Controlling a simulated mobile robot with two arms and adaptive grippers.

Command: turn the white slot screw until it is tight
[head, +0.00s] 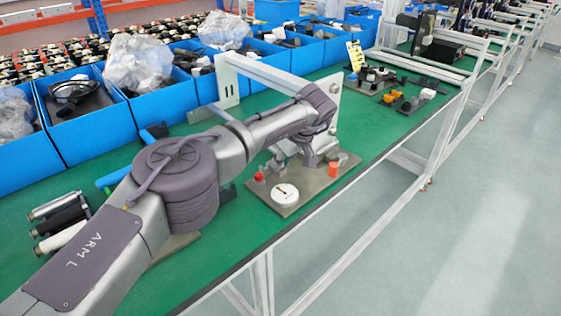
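The white slot screw (285,195) is a round white disc with a small dark mark, on the front part of a grey plate (309,192) on the green bench. My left arm reaches in from the left and bends down over the back of this plate. My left gripper (274,163) is low over the plate, behind the white screw and apart from it in the picture. Its fingers are small and partly hidden by the wrist, so I cannot tell whether they are open or shut. My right gripper is not in view.
A red knob (259,177) and an orange cylinder (333,170) stand on the same plate. A white frame (228,84) rises behind it. Blue bins (186,100) line the back of the bench. More fixtures (404,98) stand further right. The floor at right is clear.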

